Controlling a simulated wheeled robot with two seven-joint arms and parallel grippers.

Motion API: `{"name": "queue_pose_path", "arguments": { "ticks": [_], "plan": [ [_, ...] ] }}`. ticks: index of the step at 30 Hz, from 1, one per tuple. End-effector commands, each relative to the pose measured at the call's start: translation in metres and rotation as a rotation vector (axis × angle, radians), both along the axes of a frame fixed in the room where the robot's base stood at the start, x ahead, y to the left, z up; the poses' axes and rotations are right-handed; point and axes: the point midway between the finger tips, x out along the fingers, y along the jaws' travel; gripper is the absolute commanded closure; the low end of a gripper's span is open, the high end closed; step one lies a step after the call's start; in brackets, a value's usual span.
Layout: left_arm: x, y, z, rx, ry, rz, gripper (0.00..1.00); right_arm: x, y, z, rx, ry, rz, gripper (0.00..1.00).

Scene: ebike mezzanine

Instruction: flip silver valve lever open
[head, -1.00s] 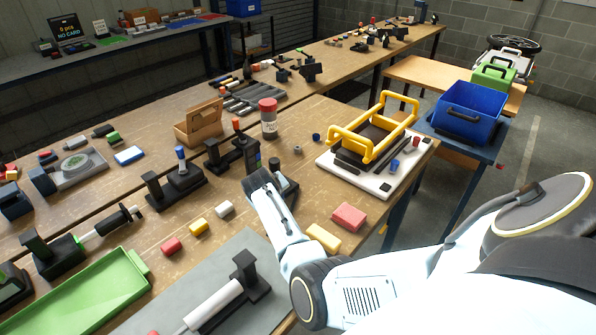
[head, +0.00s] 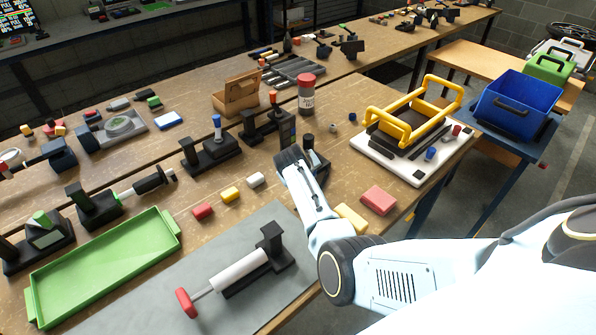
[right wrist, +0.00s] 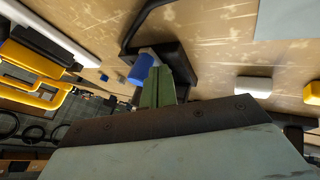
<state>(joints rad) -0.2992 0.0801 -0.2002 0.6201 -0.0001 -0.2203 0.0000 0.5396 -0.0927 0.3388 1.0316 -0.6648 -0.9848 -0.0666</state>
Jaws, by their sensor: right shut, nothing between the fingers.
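My right gripper (head: 290,156) is over the near table, its jaws shut and empty. In the right wrist view its closed green fingers (right wrist: 157,88) point at a dark fixture (right wrist: 178,62). A blue grip (right wrist: 142,69) on a short silver-grey piece stands right beside the fingertips; whether they touch it I cannot tell. This looks like the valve lever. In the head view the dark fixture (head: 318,165) is partly hidden behind my gripper, and the lever's position is unclear. My left gripper is not in view.
A red-capped bottle (head: 306,95) and a blue-topped lever on a black base (head: 216,128) stand nearby. A yellow-handled frame (head: 424,118) lies to the right. Yellow, white and red blocks (head: 203,211) and a green tray (head: 105,262) are nearer the front.

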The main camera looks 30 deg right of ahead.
Motion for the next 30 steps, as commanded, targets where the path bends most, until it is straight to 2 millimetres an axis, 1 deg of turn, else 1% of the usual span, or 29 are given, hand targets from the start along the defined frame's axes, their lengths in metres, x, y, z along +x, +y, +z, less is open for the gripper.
{"name": "queue_pose_path", "arguments": {
  "ticks": [1,4,5,12,19,24,30],
  "plan": [
    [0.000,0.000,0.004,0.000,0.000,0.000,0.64,-0.002,0.010,0.001,0.003,0.001,0.003,1.00],
    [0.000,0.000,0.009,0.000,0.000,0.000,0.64,-0.005,0.031,-0.001,0.004,0.001,0.001,1.00],
    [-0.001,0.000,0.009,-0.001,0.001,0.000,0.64,-0.007,0.030,0.005,0.002,-0.004,-0.002,1.00],
    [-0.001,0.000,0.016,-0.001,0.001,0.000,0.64,-0.025,0.045,0.036,0.002,-0.004,-0.002,1.00],
    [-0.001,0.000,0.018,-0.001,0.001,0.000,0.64,-0.041,0.060,0.063,0.005,-0.004,-0.002,1.00],
    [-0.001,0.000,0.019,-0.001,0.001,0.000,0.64,-0.048,0.066,0.074,0.003,-0.001,-0.001,1.00],
    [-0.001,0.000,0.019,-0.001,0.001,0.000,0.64,-0.050,0.067,0.077,0.003,-0.001,-0.001,1.00]
  ]
}}
